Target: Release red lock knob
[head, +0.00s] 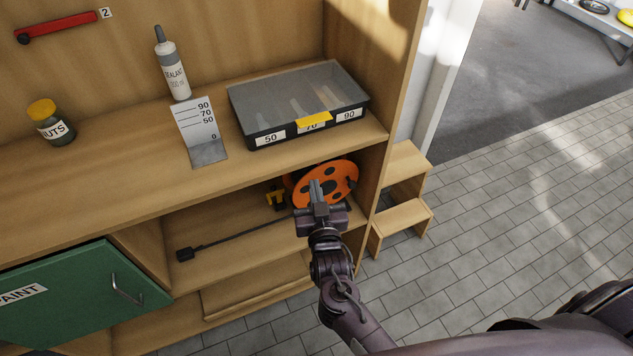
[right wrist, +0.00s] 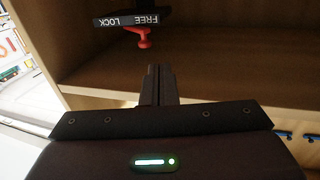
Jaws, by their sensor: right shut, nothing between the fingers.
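The red lock knob (right wrist: 145,37) shows in the right wrist view, under a black plate (right wrist: 127,19) marked FREE and LOCK, which appears upside down. In that view the knob is just beyond the fingertips of my right gripper (right wrist: 158,70), with a gap between them in the picture. The fingers are shut together and empty. In the head view my right gripper (head: 316,188) is at the lower shelf opening, in front of an orange reel (head: 340,181). I cannot make out the knob in the head view. My left gripper is in neither view.
A black cord with a plug (head: 186,254) and a yellow part (head: 276,198) lie by the reel. Above stand a lidded case (head: 300,95), a scale stand (head: 208,152), a sealant bottle (head: 172,70) and a nuts jar (head: 52,125). A green PAINT door (head: 80,300) is left.

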